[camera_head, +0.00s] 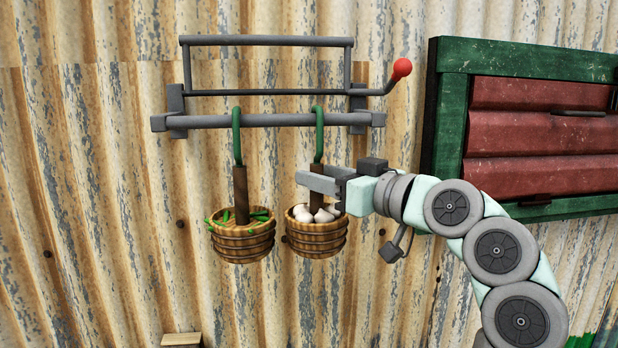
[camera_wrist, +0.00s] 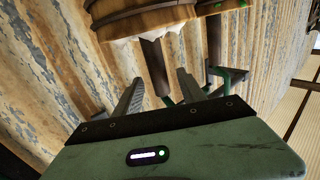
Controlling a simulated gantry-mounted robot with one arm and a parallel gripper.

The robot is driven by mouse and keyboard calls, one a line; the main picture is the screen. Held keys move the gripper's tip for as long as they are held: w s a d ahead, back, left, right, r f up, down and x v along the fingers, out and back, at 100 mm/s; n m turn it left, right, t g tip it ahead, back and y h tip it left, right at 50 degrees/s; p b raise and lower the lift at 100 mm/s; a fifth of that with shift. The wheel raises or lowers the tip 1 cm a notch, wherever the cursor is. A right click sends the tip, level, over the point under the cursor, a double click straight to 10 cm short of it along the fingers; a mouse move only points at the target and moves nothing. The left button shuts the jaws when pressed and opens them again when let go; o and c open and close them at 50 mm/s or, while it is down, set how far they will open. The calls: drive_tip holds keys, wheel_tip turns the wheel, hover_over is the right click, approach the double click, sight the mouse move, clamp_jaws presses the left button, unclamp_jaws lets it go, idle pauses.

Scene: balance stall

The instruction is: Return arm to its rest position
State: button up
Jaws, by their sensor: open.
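My gripper (camera_head: 306,177) is at the right basket's upright handle, its fingers pointing left. In the wrist view the two fingers of my gripper (camera_wrist: 160,78) stand apart, with a brown handle (camera_wrist: 154,66) showing in the gap between them. I cannot tell whether either finger touches it. The right basket (camera_head: 316,241) holds white round items and hangs from a green hook (camera_head: 319,135). It also shows at the top of the wrist view (camera_wrist: 140,20). My arm comes in from the lower right.
The left basket (camera_head: 241,243), with green items, hangs from the other hook (camera_head: 237,135). A grey bar (camera_head: 270,121) carries both hooks. A red-knobbed lever (camera_head: 402,68) is above my wrist. A green-framed red shutter (camera_head: 540,140) is at the right, close to my arm.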

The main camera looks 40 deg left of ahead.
drive_tip(key=d+b, duration=0.1)
drive_tip(key=d, duration=0.5)
drive_tip(key=shift+s+d, duration=0.3)
drive_tip(key=shift+s, duration=0.05)
